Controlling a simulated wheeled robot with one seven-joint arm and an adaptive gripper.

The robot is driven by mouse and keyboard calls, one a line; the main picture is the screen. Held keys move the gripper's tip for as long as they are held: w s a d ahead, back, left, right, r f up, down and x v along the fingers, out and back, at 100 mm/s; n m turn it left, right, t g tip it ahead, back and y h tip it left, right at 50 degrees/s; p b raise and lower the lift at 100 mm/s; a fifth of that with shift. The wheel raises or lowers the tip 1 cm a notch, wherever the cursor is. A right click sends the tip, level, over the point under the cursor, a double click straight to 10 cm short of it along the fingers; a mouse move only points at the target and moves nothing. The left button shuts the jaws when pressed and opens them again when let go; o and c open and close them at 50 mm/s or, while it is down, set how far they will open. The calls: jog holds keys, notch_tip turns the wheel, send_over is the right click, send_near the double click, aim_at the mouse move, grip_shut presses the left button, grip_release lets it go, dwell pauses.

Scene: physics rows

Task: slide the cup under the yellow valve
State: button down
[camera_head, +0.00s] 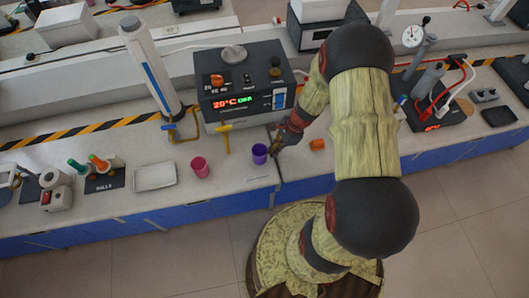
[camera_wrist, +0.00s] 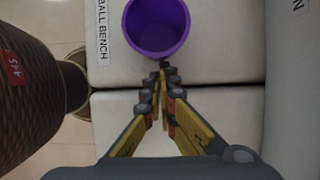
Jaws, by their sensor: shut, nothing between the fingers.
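A purple cup (camera_head: 259,154) stands upright on the white bench, in front of the instrument box with the green and red display. It shows from above at the top of the wrist view (camera_wrist: 157,28), open and empty-looking. My gripper (camera_head: 275,153) is just to its right in the head view, low over the bench. In the wrist view my gripper (camera_wrist: 162,72) is shut and empty, its fingertips at the cup's near side; I cannot tell if they touch. A yellow T-shaped handle (camera_head: 226,138) stands left of the cup, at the front of the box.
A magenta cup (camera_head: 200,167) stands left of the yellow handle. A brass-coloured pipe (camera_head: 182,132) runs by the tall white cylinder (camera_head: 150,67). An empty tray (camera_head: 155,177) lies further left. An orange object (camera_head: 317,144) lies right of my gripper. A narrow dark seam crosses the bench near my gripper.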

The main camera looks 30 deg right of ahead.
aim_at(240, 162)
jog(key=shift+w+a, duration=0.6)
jog(key=shift+a, duration=1.5)
jog(key=shift+w+a, duration=0.6)
jog(key=shift+a, duration=1.45)
jog(key=shift+w+a, duration=0.6)
jog(key=shift+a, duration=1.5)
jog(key=shift+d, duration=0.15)
jog(key=shift+s+d, duration=0.2)
jog(key=shift+d, duration=0.35)
jog(key=shift+s+d, duration=0.15)
jog(key=shift+d, duration=0.4)
jog(key=shift+r, duration=0.15)
notch_tip(240, 162, up, 8)
jog(key=p, duration=0.6)
